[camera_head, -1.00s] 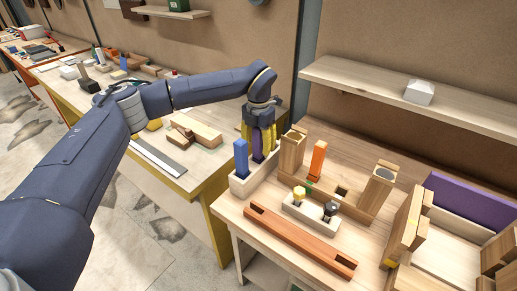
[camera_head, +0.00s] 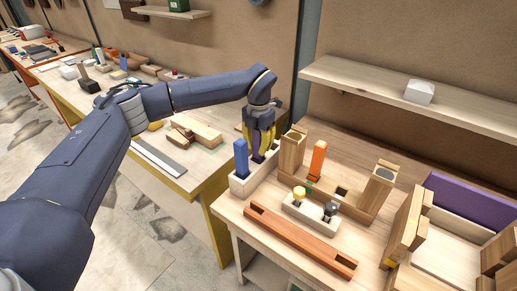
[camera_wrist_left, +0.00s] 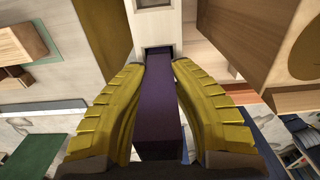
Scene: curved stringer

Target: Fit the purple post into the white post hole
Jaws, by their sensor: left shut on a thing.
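My left gripper (camera_head: 258,153) points down over the white block (camera_head: 262,178) at the table's left edge. Its yellow fingers are shut on the purple post (camera_head: 256,140). In the left wrist view the purple post (camera_wrist_left: 160,110) runs between the two fingers (camera_wrist_left: 160,68) toward a dark square hole in the white block (camera_wrist_left: 158,25). The post's far end is at the hole's edge; I cannot tell whether it is inside. A blue post (camera_head: 241,158) stands upright in the same block, close left of my gripper. My right gripper is not in view.
A wooden block (camera_head: 292,150) and an orange post (camera_head: 317,160) stand close right of my gripper. A shelf (camera_head: 400,95) runs along the wall.

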